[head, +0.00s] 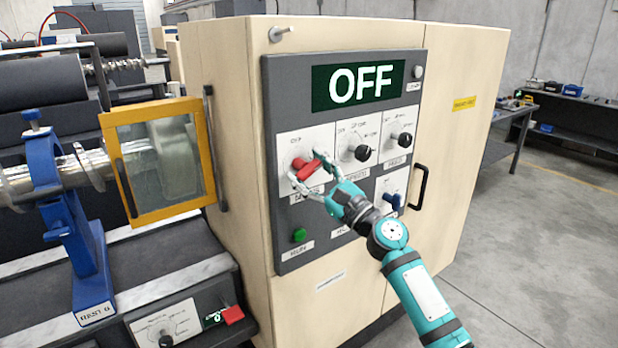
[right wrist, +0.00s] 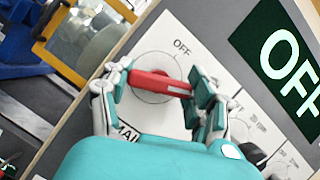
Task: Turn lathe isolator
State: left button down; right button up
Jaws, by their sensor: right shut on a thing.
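The red isolator handle (head: 312,168) sits on a round white dial at the upper left of the grey control panel (head: 290,84). The handle also shows in the right wrist view (right wrist: 158,82), beneath the label "OFF", with another label partly hidden by my gripper. My right gripper (head: 308,172) is shut on the handle, one finger at each end of it. In the head view the handle slants up to the right. The display (head: 360,84) above reads "OFF". My left gripper is not in view.
Two black knobs (head: 362,153) (head: 405,139) and a blue handle (head: 392,201) sit to the right on the panel. A green button (head: 299,235) is below. A yellow-framed guard (head: 160,160) stands at the left. Open floor (head: 540,230) lies at the right.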

jog(key=n+g+b, duration=0.1)
jog(key=n, duration=0.1)
jog(key=n+g+y+b, duration=0.1)
jog(key=n, duration=0.2)
jog(key=shift+f+b, duration=0.2)
jog(key=shift+b, duration=0.1)
jog(key=n+g+b, duration=0.1)
jog(key=n+g, duration=0.1)
jog(key=n, duration=0.2)
jog(key=shift+b, duration=0.4)
jog(key=n+g, duration=0.1)
jog(key=n, duration=0.2)
jog(key=shift+r+h+b, duration=0.1)
jog(key=shift+h+b, duration=0.2)
jog(key=shift+n+g+h, duration=0.3)
jog(key=shift+n+h, duration=0.2)
jog(key=shift+n, duration=1)
jog(key=o, duration=1.2)
jog(key=shift+c, duration=0.2)
